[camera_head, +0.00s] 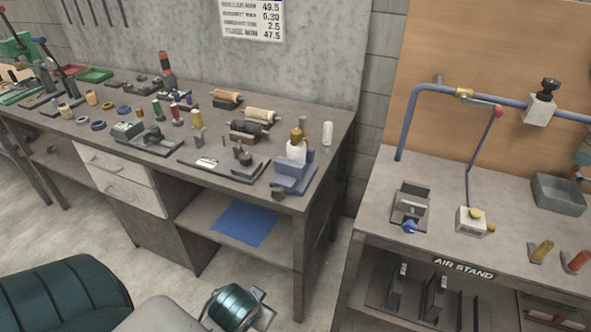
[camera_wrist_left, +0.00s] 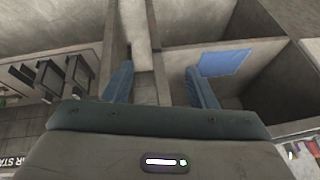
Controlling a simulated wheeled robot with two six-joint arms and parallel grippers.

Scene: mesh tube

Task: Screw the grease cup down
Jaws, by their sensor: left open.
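I cannot tell for sure which item is the grease cup. A small cream block with a yellow round cap (camera_head: 476,213) sits on the right-hand bench. On the left bench, a white body with a brass top (camera_head: 297,140) stands on a blue-grey base (camera_head: 294,178). My left gripper (camera_wrist_left: 158,72) shows in the left wrist view, with its two blue fingers wide apart and nothing between them. It faces the gap and lower shelves of the benches, away from both items. Neither gripper shows in the head view. My right gripper is out of view.
The left bench (camera_head: 330,135) is crowded with small parts, and a blue sheet (camera_head: 245,224) lies on its lower shelf. The right bench (camera_head: 380,190) carries a blue pipe (camera_head: 403,130), a grey fixture with a blue knob (camera_head: 410,210) and a grey bin (camera_head: 558,195). A gap separates the benches.

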